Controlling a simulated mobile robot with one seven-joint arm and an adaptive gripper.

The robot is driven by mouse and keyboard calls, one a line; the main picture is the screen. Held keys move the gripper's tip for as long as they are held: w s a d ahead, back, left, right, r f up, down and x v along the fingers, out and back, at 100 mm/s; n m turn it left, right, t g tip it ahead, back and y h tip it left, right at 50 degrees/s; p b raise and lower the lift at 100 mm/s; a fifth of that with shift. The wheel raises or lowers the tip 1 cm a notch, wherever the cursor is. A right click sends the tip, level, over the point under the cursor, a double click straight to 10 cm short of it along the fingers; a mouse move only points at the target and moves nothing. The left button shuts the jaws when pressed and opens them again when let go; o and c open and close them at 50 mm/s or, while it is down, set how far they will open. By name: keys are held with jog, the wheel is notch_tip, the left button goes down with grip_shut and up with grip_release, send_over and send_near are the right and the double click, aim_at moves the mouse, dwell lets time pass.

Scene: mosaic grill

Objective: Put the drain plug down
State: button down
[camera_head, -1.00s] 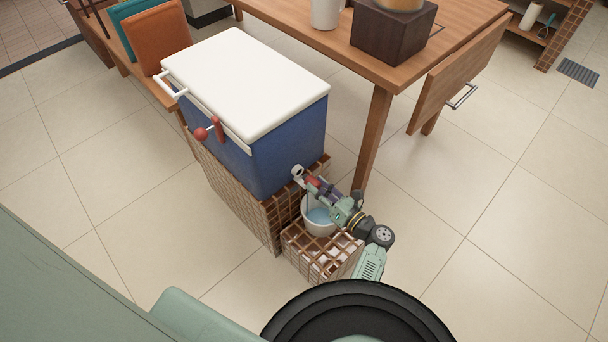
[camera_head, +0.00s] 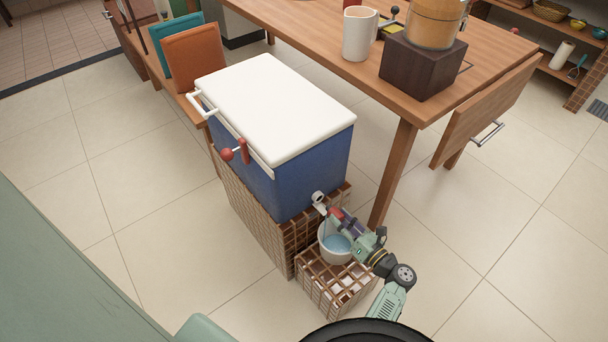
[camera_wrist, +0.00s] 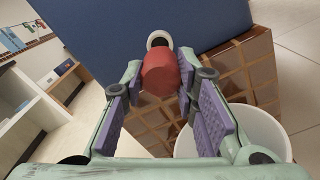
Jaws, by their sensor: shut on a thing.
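The red drain plug (camera_wrist: 160,76) is between the fingers of my gripper (camera_wrist: 164,98), and the gripper is shut on it. In the head view the plug (camera_head: 335,214) is just right of and below the white drain spout (camera_head: 318,197) on the blue cooler (camera_head: 310,175). In the wrist view the plug overlaps the lower edge of the spout's round opening (camera_wrist: 158,37), so I cannot tell how wide the gap is. My gripper (camera_head: 340,217) is over the rim of a white bucket (camera_head: 335,256) holding bluish water.
The bucket stands on a low tiled block (camera_head: 330,283) beside the taller tiled base (camera_head: 245,215) under the cooler. A wooden table (camera_head: 440,100) stands behind, its leg (camera_head: 396,175) close to my arm. The floor (camera_head: 480,240) on the right is clear.

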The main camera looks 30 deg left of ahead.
dwell(0.8)
jog(key=w+d+f+m+t+h, duration=0.1)
jog(key=w+d+m+t+h, duration=0.3)
jog(key=d+m+t+h, duration=0.4)
jog(key=w+d+f+m+t+h, duration=0.1)
jog(key=w+d+m+t+h, duration=0.4)
jog(key=d+h, duration=0.55)
jog(key=s+f+m+g+y, duration=0.1)
jog(key=s+f, duration=0.2)
jog(key=s, duration=0.8)
jog(key=shift+d+f, duration=0.35)
jog(key=shift+d, duration=0.05)
